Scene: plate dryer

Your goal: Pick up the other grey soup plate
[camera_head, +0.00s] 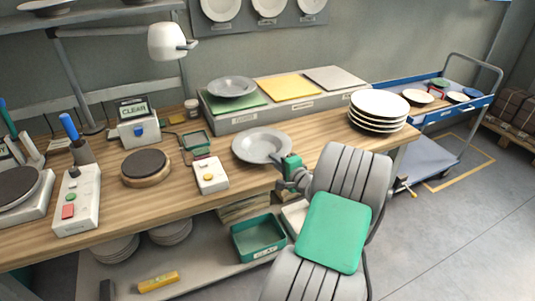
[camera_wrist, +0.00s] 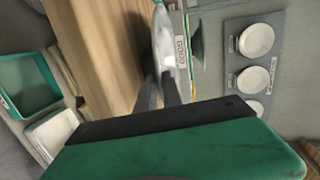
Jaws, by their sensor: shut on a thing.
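A grey soup plate (camera_head: 262,143) is at the front part of the workbench in the head view. My gripper (camera_head: 281,164) is shut on its near right rim. In the wrist view the plate (camera_wrist: 164,42) shows nearly edge-on between my gripper's fingers (camera_wrist: 160,88). I cannot tell whether it clears the bench top. Another grey soup plate (camera_head: 232,86) rests on the green pad at the left end of the grey raised block.
A stack of white plates (camera_head: 378,108) stands at the bench's right end. A white push-button box (camera_head: 210,175) and a round dark-topped disc (camera_head: 146,166) lie left of the held plate. A lamp (camera_head: 168,42) hangs over the back. A blue cart (camera_head: 440,105) stands beyond the bench.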

